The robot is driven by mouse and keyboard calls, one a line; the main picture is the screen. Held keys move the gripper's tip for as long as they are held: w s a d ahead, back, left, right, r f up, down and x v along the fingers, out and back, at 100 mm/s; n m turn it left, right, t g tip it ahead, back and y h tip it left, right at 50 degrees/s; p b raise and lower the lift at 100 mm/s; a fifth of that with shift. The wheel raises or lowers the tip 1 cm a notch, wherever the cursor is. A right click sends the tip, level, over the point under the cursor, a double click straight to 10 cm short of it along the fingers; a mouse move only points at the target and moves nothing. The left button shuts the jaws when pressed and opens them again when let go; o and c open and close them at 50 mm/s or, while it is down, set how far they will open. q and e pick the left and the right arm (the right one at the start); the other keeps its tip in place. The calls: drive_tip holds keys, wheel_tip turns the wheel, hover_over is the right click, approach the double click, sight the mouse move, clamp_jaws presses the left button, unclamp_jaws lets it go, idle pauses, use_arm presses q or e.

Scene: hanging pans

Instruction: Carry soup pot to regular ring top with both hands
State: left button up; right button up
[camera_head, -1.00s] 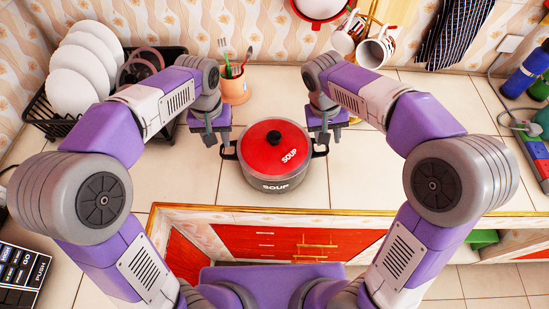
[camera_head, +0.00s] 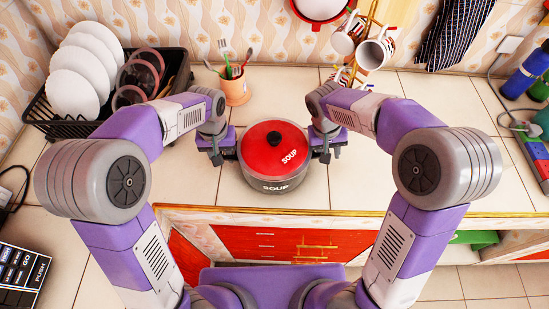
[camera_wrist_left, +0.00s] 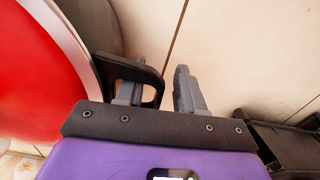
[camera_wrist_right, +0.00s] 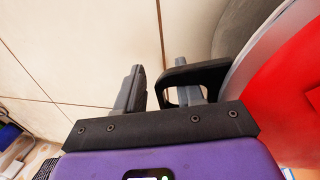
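The soup pot (camera_head: 272,188) is grey with a red lid and "SOUP" lettering, and stands upright on the tiled counter. My left gripper (camera_head: 215,157) is at its left handle. In the left wrist view, its open fingers (camera_wrist_left: 158,90) straddle the black handle (camera_wrist_left: 125,70), one finger in the loop and one outside with a gap. My right gripper (camera_head: 327,153) is at the right handle. In the right wrist view, its open fingers (camera_wrist_right: 158,92) straddle that handle (camera_wrist_right: 200,75) likewise, with a gap. I cannot make out a ring top.
A black dish rack (camera_head: 45,118) with white plates (camera_head: 75,80) stands at the back left. An orange utensil cup (camera_head: 236,90) and a mug stand (camera_head: 374,12) with mugs are behind the pot. A black panel marked "PUSH" (camera_head: 20,275) is at front left.

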use_arm(q)
clamp_jaws()
use_arm(e)
clamp_jaws()
use_arm(q)
drive_tip(key=shift+w+r, duration=0.1)
use_arm(e)
drive_tip(key=shift+w+r, duration=0.1)
idle(0.8)
